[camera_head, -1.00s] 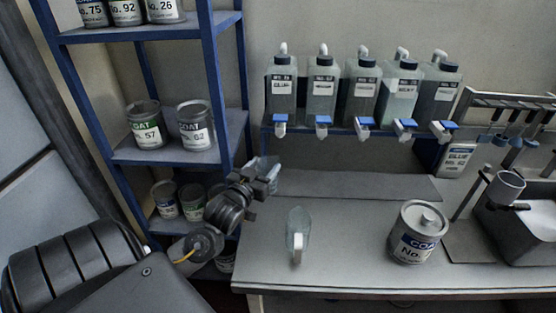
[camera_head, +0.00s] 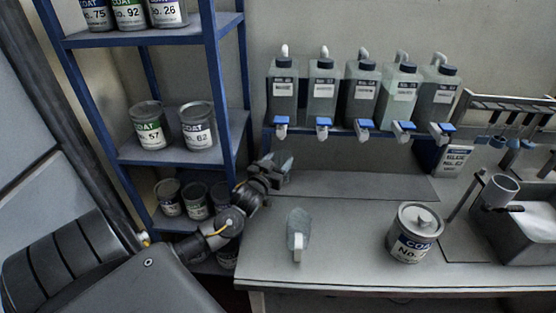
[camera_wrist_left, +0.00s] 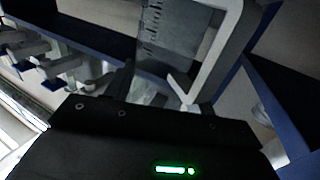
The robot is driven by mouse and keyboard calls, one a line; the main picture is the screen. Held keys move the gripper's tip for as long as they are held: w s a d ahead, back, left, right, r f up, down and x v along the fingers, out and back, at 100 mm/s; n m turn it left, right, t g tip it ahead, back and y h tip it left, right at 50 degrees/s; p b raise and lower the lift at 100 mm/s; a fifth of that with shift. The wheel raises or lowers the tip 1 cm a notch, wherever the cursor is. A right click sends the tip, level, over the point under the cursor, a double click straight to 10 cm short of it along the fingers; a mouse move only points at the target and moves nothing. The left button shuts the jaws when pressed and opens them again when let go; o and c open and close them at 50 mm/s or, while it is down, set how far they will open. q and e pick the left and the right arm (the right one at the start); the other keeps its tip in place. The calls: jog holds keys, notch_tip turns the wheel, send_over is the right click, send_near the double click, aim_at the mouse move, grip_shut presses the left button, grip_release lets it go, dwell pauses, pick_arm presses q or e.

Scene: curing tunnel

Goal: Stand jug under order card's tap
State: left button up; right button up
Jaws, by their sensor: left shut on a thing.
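My left gripper (camera_head: 274,170) is shut on a clear jug (camera_head: 284,160), raised near the left end of the bench below the taps. The left wrist view shows the jug's marked wall (camera_wrist_left: 170,38) and pale handle (camera_wrist_left: 222,45) close up. A second clear jug (camera_head: 298,228) with a pale handle stands on the bench, apart from the gripper. Several bottles with blue taps stand in a row; the leftmost tap (camera_head: 281,123) and the rightmost tap (camera_head: 439,128) both show. A card (camera_head: 452,160) leans at the right; its small print is hard to read. My right gripper is out of view.
A lidded can (camera_head: 413,235) stands on the bench's right half. A grey mat (camera_head: 350,186) lies under the taps. A basin with a cup (camera_head: 501,190) is at far right. A blue shelf (camera_head: 190,153) with cans stands close left of the gripper.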

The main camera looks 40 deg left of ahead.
pick_arm(q)
jog(key=shift+f, duration=0.1)
jog(key=o, duration=1.2)
jog(key=shift+o, duration=0.2)
jog(key=shift+s+d, duration=0.1)
jog(key=shift+s, duration=0.2)
jog(key=b+v, duration=0.2)
jog(key=v, duration=0.9)
jog(key=shift+s, duration=0.2)
